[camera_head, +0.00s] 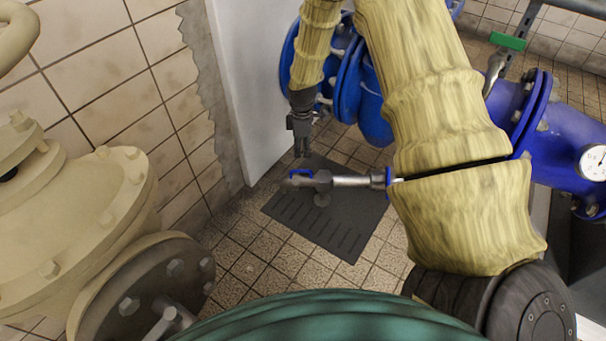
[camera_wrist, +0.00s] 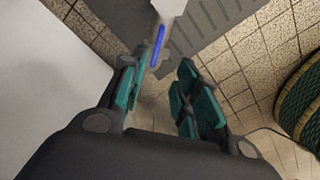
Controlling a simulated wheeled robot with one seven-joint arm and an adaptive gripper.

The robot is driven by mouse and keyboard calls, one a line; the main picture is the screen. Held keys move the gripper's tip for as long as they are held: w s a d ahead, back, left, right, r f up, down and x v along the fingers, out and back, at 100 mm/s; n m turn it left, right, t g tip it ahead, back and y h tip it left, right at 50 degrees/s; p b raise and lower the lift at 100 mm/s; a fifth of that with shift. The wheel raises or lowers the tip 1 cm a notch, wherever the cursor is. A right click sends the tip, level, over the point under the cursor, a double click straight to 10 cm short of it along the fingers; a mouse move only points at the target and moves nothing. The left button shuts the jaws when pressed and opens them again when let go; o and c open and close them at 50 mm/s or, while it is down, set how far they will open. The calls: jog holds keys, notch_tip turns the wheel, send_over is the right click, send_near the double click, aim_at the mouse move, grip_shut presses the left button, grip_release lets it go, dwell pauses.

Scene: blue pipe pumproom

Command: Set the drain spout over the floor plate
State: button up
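The drain spout (camera_head: 345,181) is a short silver pipe running left from a blue fitting, with a blue lever at its left end and a small outlet hanging down. In the head view it overlaps the dark grey slotted floor plate (camera_head: 346,236); its height above the plate is hard to judge. My gripper (camera_head: 302,150) points down just above the lever end. In the wrist view, my gripper (camera_wrist: 163,70) has its teal pads apart with nothing held between them. The blue lever (camera_wrist: 158,46) shows beyond the left fingertip, with the plate (camera_wrist: 208,22) behind it.
A white panel (camera_head: 250,85) stands close to the left of my gripper. Blue flanged pipes with a gauge (camera_head: 594,162) are at the right. A green-handled valve (camera_head: 508,41) is at the upper right. A large cream flanged valve (camera_head: 75,220) fills the left foreground. Tiled floor (camera_head: 262,262) surrounds the plate.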

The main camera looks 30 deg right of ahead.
aim_at(303, 170)
jog(key=f+b, duration=0.1)
jog(key=f, duration=0.2)
jog(key=f+b, duration=0.2)
jog(key=f, duration=0.2)
jog(key=f+b, duration=0.2)
jog(key=f, duration=0.2)
jog(key=shift+w+d, duration=0.25)
grip_shut()
jog(key=shift+d, duration=0.1)
